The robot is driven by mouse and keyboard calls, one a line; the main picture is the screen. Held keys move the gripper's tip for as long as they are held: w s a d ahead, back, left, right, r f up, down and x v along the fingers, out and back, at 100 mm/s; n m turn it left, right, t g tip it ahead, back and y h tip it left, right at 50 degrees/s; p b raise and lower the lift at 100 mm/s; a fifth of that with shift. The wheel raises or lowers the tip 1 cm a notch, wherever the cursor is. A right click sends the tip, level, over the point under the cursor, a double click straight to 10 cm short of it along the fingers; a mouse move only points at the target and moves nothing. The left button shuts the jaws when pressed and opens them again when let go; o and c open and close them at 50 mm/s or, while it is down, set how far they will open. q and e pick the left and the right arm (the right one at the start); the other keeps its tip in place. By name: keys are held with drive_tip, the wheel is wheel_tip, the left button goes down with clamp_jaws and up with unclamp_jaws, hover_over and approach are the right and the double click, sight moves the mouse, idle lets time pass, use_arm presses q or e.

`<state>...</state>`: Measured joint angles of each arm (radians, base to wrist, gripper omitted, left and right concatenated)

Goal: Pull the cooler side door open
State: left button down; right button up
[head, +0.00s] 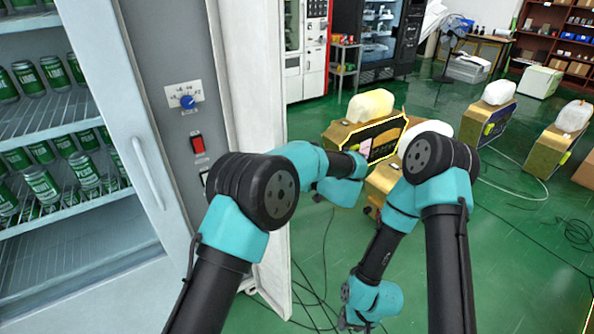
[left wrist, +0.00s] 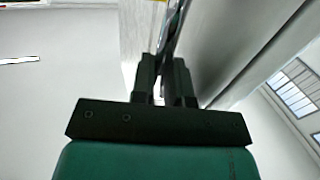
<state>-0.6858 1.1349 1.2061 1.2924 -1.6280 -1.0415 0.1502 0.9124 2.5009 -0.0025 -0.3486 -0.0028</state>
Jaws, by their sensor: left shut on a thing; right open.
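The cooler's side door (head: 252,90) is a tall white panel beside the grey control panel in the head view. My left arm reaches across in front of it. My left gripper (left wrist: 166,66) shows in the left wrist view, its two dark fingers shut on the edge of a pale upright panel, which looks like the side door. Its fingertips are hidden behind my arm in the head view. My right gripper (head: 356,322) is open and empty, low over the green floor, away from the door.
The glass front door has a white handle (head: 148,172), with green cans (head: 40,184) on shelves behind it. The control panel has a blue knob (head: 187,101) and red switch (head: 197,143). Brown boxes with pale jugs (head: 370,105) stand behind my arms. Cables (head: 325,265) lie on the floor.

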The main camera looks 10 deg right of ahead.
idle(0.3)
use_arm(q)
drive_tip(key=c, duration=1.1)
unclamp_jaws()
drive_tip(key=v, duration=0.7)
drive_tip(key=shift+s+d, duration=0.1)
drive_tip(key=shift+s, duration=0.1)
drive_tip(key=shift+r, duration=0.15)
